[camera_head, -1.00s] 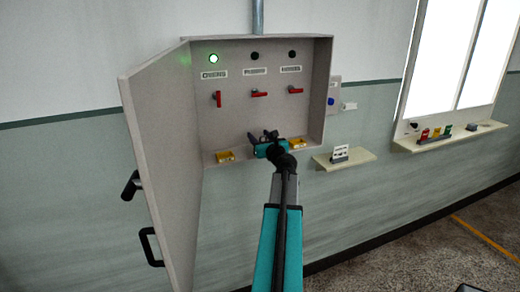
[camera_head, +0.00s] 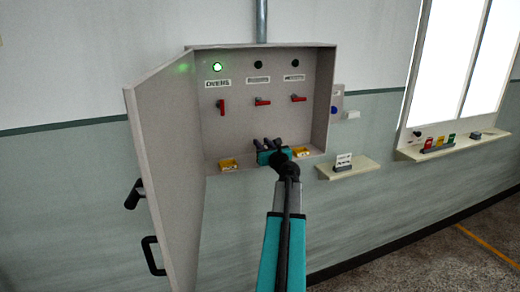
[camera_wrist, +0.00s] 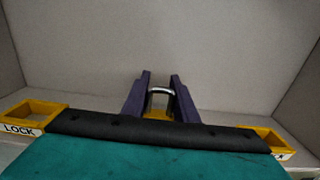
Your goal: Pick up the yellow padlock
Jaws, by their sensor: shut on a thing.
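The yellow padlock (camera_wrist: 160,114) shows in the wrist view, between the two dark fingers of my gripper (camera_wrist: 161,80). Its silver shackle points up and its yellow body is mostly hidden behind my wrist. My gripper is shut on it. In the head view my gripper (camera_head: 267,143) is inside the lower part of the open grey cabinet (camera_head: 240,125), between two yellow trays. The padlock cannot be made out there.
The left yellow tray (camera_head: 228,164), labelled LOCK in the wrist view, and the right yellow tray (camera_head: 301,152) flank my gripper. Red handles (camera_head: 262,101) are above. The cabinet door (camera_head: 165,150) stands open at left. A shelf (camera_head: 347,168) with a small card is at right.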

